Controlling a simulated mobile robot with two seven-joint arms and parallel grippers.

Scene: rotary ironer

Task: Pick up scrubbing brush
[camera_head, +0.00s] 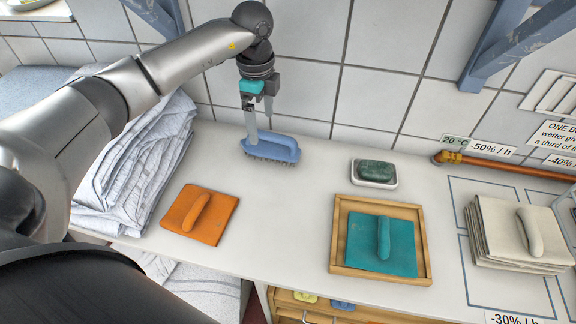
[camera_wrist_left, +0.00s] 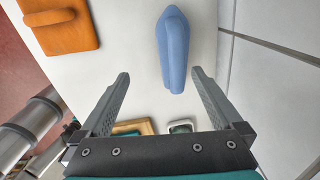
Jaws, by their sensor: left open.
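The blue scrubbing brush (camera_head: 271,148) has a raised handle and bristles below. It sits on the white counter near the tiled wall, and also shows in the left wrist view (camera_wrist_left: 174,52). My left gripper (camera_head: 256,130) points down at the brush's left part in the head view, with its fingers partly overlapping it. In the left wrist view my open left gripper (camera_wrist_left: 160,74) has the brush's handle end between and just beyond the fingertips, nearer the right finger. Contact cannot be told. My right gripper is not in view.
An orange pad with a handle (camera_head: 199,214) lies in front of the brush. Folded striped linen (camera_head: 135,165) is stacked at left. A dark green soap bar (camera_head: 376,171) and a wooden tray (camera_head: 338,240) with a teal pad (camera_head: 372,258) are at right. The wall (camera_head: 320,95) stands close behind.

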